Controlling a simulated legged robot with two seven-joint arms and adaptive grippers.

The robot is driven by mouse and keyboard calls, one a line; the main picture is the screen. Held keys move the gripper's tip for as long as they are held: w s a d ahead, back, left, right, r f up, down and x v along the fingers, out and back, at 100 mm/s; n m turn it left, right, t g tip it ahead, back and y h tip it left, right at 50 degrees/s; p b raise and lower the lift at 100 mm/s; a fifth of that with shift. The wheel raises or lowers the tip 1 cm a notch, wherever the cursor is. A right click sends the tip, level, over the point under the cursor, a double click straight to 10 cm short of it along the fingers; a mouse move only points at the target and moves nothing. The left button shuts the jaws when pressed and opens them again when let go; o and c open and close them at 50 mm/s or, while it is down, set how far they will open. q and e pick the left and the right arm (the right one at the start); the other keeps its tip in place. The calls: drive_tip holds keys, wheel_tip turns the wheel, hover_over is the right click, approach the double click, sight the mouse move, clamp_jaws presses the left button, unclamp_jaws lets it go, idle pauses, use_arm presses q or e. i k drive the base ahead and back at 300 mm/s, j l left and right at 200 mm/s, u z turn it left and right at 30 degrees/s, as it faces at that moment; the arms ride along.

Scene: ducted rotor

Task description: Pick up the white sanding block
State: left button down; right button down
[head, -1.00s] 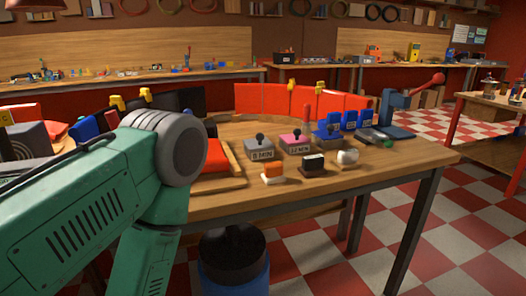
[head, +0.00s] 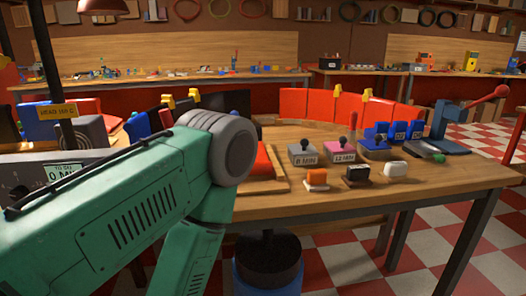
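The white sanding block (head: 396,169) sits on the wooden workbench (head: 325,208), close to its front edge. It is the rightmost of a short row, with a black-topped block (head: 357,174) and an orange-topped block (head: 317,179) to its left. Nothing touches it. My green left arm comes in from the left and covers the left part of the bench. Its gripper is outside the frame. My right arm and gripper are not in view.
Behind the row stand a grey box (head: 303,155) and a pink box (head: 340,152) with black knobs, and blue blocks (head: 383,132). A blue press with a red lever (head: 450,125) stands at the right. A dark bin (head: 268,262) is under the bench.

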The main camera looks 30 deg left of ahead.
sight(393, 172)
drive_tip(key=i+z, duration=0.25)
drive_tip(key=z, duration=0.15)
drive_tip(key=i+j+z, duration=0.1)
drive_tip(key=i+z, duration=0.25)
drive_tip(key=k, duration=0.05)
